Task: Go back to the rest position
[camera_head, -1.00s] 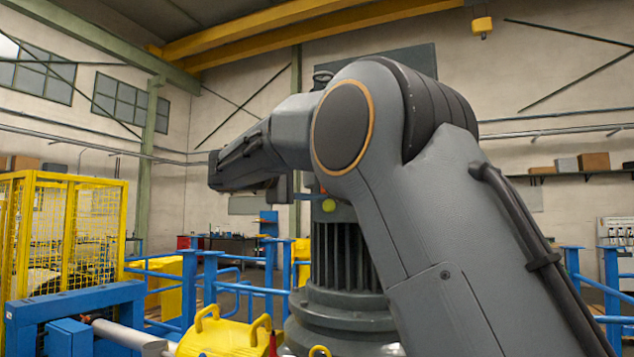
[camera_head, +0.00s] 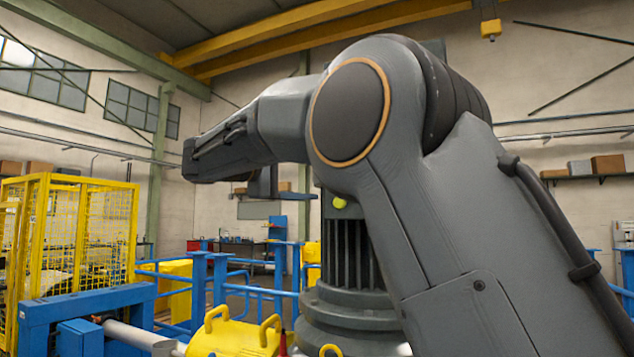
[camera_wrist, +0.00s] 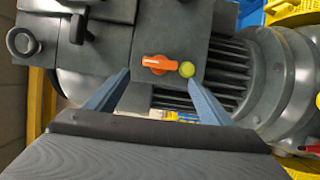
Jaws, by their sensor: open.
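My gripper (camera_wrist: 158,92) shows in the wrist view with its two blue-grey fingers spread apart and nothing between them. Beyond the fingertips is a dark grey motor (camera_wrist: 205,68) with cooling fins. An orange handle (camera_wrist: 160,64) and a yellow-green round knob (camera_wrist: 187,69) sit on its box. In the head view my arm is bent at the elbow and reaches to the left. The finned motor (camera_head: 349,255) stands behind it, with the yellow-green knob (camera_head: 339,203) near its top. My gripper's fingers are hidden in the head view.
Yellow housing (camera_head: 232,338) with loop handles stands at the bottom, beside a blue frame (camera_head: 85,310) and a grey shaft (camera_head: 138,336). A yellow mesh cage (camera_head: 70,240) is at the left. Blue railings (camera_head: 225,283) run behind. The upper left space is open.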

